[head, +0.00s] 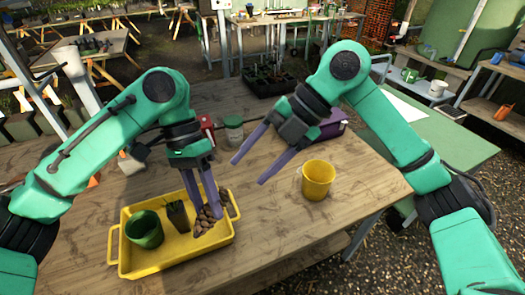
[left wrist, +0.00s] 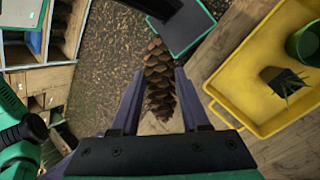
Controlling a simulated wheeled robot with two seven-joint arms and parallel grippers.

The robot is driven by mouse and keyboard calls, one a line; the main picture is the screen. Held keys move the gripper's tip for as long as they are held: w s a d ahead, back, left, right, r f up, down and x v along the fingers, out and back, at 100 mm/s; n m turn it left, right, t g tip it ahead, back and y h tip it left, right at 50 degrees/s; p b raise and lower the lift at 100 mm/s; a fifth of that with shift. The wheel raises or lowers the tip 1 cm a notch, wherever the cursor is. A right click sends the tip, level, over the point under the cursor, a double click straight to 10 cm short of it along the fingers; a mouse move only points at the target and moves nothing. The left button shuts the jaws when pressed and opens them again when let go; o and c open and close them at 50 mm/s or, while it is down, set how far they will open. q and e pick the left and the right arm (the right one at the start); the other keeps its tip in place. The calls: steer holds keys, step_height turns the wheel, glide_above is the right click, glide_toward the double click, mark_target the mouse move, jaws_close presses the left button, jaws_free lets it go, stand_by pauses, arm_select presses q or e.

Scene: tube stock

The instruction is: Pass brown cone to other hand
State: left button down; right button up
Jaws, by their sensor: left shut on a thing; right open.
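The brown cone (head: 204,222) is a scaly pine cone. My left gripper (head: 204,204) points down and is shut on it; in the head view the cone shows against the right part of the yellow tray. In the left wrist view the cone (left wrist: 158,78) sits between the two fingers and reaches out past their tips. My right gripper (head: 248,172) is open and empty above the table, to the right of the cone, with a gap between them. Its fingers slant down to the left.
The yellow tray (head: 125,266) holds a green pot (head: 145,231) and a small black pot (head: 177,215) with a plant. A yellow pot (head: 318,179) stands to the right. A jar (head: 234,131) and a purple box (head: 329,126) stand behind. The wooden table is clear front right.

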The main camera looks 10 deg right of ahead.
mark_target(225, 193)
steer(key=x, duration=0.9)
steer(key=shift+a+f, duration=0.2)
steer(key=shift+a, duration=0.1)
jaws_close()
arm_select(q)
steer(key=shift+c, duration=1.6)
jaws_free()
